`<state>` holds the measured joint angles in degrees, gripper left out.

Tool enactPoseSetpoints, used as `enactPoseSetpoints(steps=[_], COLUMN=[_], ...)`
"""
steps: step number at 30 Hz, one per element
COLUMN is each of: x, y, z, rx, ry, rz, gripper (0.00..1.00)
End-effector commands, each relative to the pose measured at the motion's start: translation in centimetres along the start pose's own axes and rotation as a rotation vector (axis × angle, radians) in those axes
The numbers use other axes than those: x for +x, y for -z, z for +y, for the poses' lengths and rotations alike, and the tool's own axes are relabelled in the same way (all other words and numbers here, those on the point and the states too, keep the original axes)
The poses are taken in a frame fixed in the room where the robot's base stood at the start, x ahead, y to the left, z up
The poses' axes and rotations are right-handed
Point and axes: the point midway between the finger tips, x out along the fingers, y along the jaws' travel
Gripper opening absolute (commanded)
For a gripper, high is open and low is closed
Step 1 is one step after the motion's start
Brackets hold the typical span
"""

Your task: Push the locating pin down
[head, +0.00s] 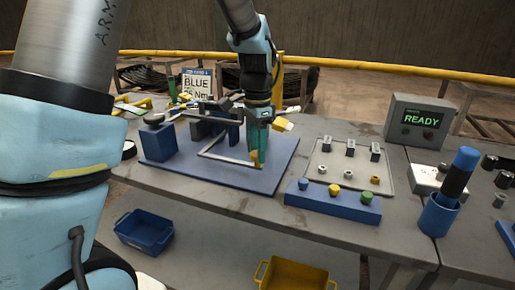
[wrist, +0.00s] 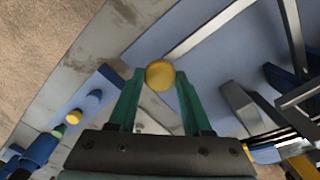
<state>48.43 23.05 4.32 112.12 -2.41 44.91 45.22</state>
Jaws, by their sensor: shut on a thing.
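A round yellow knob (head: 254,158) is at the front of the blue fixture plate (head: 270,180), by the end of a thin grey bar (head: 225,158). I cannot tell whether this knob is the head of the locating pin; no separate pin shows clearly. My gripper (head: 257,150) points down with its green fingers at the knob. In the wrist view the knob (wrist: 160,75) sits between the two fingertips, and my gripper (wrist: 160,85) is shut on it. Whatever is below the knob is hidden.
A blue block (head: 158,142) stands at the plate's left. To the right are a tray (head: 325,170) with small parts, a blue strip with coloured knobs (head: 335,203), a blue cup holding a dark tool (head: 438,215), and a box reading READY (head: 417,120). Bins (head: 145,232) lie below.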

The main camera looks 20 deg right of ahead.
Motion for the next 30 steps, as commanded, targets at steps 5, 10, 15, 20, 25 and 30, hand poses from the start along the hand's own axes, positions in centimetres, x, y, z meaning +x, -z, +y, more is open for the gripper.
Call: enactPoseSetpoints(steps=[5, 10, 15, 20, 25, 30], x=[0.5, 3.4, 4.2, 4.3, 4.3, 4.1], y=[0.0, -0.1, 0.0, 0.0, 0.0, 0.0], z=[0.1, 0.1, 0.1, 0.1, 0.1, 0.0], rx=[0.000, -0.002, 0.000, 0.000, 0.001, 0.000], ry=[-0.001, -0.003, -0.002, -0.004, -0.003, -0.002], rz=[-0.001, -0.003, -0.002, -0.003, -0.003, -0.002], gripper=[0.00, 0.00, 0.00, 0.00, 0.65, 0.79])
